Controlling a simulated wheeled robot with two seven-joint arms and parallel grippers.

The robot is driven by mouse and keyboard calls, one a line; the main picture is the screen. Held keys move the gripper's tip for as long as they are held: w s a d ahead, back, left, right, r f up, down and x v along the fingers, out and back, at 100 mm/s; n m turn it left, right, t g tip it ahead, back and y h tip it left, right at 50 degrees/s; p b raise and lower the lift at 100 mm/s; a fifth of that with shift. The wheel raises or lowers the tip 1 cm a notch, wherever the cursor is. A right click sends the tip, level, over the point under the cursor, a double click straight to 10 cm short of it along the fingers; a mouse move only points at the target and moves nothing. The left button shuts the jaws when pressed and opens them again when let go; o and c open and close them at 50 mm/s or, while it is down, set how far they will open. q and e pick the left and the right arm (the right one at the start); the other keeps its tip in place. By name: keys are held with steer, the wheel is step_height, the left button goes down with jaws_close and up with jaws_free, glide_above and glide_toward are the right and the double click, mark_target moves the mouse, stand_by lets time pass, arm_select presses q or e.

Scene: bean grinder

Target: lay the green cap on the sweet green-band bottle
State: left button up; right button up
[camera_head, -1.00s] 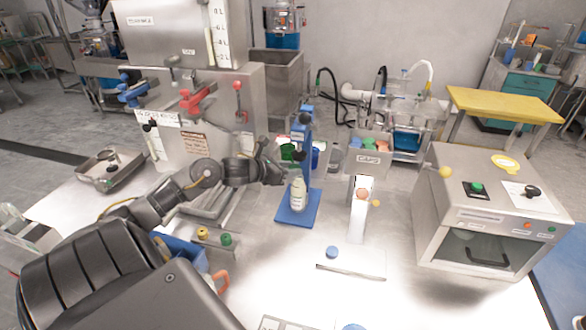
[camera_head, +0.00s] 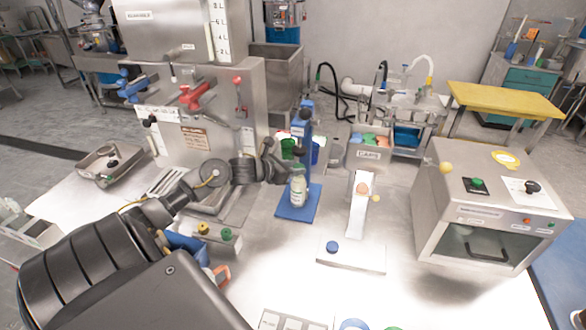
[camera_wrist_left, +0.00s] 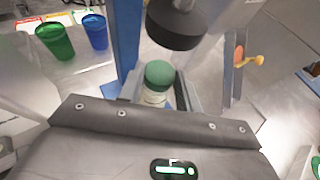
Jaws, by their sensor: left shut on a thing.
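The bottle (camera_head: 298,191), pale with a white label, stands upright on the blue base (camera_head: 285,213) of the press. In the left wrist view its top part (camera_wrist_left: 152,98) shows below the green cap (camera_wrist_left: 159,73). My left gripper (camera_head: 290,172) is at the bottle's top; in the wrist view its fingers (camera_wrist_left: 159,88) lie either side of the cap, shut on it. The cap is over the bottle's mouth, but I cannot tell whether it touches. The black press head (camera_wrist_left: 178,28) hangs close above. My right gripper is not in view.
The blue press column (camera_head: 305,130) stands right behind the bottle. Green (camera_wrist_left: 56,42) and blue (camera_wrist_left: 95,31) cups are behind it. The caps bin (camera_head: 368,150) with a chute is to the right. A steel box machine (camera_head: 485,215) stands further right.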

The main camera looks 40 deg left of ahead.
arm_select(q)
steer(key=shift+f, duration=0.15)
steer(key=o, duration=1)
steer(key=shift+c, duration=0.2)
steer(key=shift+r, duration=0.2)
steer(key=shift+r+p, duration=0.8)
steer(key=shift+p, duration=0.4)
steer(key=shift+s+a+f+b, duration=0.1)
steer(key=shift+s+f+b, duration=0.05)
steer(key=shift+s+b, duration=0.35)
steer(key=shift+s+a+f+b, duration=0.1)
steer(key=shift+s+f+b, duration=0.05)
steer(key=shift+s+b, duration=0.3)
steer(key=b+v, duration=0.2)
steer(key=v, duration=0.8)
steer(key=shift+r, duration=0.3)
